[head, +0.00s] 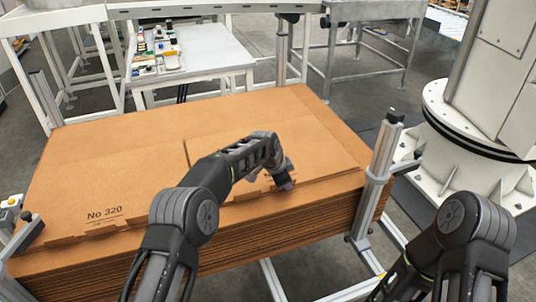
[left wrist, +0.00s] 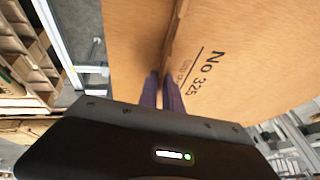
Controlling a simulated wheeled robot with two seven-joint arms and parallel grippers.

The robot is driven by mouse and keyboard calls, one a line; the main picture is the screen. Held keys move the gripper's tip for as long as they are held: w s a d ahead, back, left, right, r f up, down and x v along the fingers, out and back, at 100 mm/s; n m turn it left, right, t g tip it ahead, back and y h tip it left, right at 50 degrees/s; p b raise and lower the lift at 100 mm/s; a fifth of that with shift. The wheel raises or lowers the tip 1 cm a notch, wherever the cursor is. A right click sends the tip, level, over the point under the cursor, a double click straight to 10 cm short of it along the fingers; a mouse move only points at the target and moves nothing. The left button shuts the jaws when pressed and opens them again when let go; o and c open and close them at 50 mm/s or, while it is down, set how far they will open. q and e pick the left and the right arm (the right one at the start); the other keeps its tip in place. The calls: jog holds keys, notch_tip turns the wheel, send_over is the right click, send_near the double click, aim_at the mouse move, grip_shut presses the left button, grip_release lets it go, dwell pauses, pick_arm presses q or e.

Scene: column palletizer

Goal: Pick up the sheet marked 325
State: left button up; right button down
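The cardboard sheets lie in a wide stack (head: 100,160); the left part of its top is marked No 320. In the left wrist view the sheet marked 325 (left wrist: 240,45) shows its print just right of my fingers. My left gripper (head: 288,184) is at the front edge of the stack, right of the middle. Its two dark fingers (left wrist: 162,92) are close together, with a cardboard edge running in between them; they look shut on that edge. In the head view the 325 print is mostly hidden by my left gripper. My right gripper is out of view.
A metal post (head: 377,175) stands at the stack's right front corner, and another post (head: 44,98) stands at its left. A white table (head: 205,58) with small items is behind. A white machine base (head: 460,150) stands at the right.

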pick_arm(q)
grip_shut()
dwell(0.8)
dwell(0.4)
notch_tip(320, 180, up, 10)
jog(key=shift+r+b, duration=0.1)
jog(key=shift+b, duration=0.6)
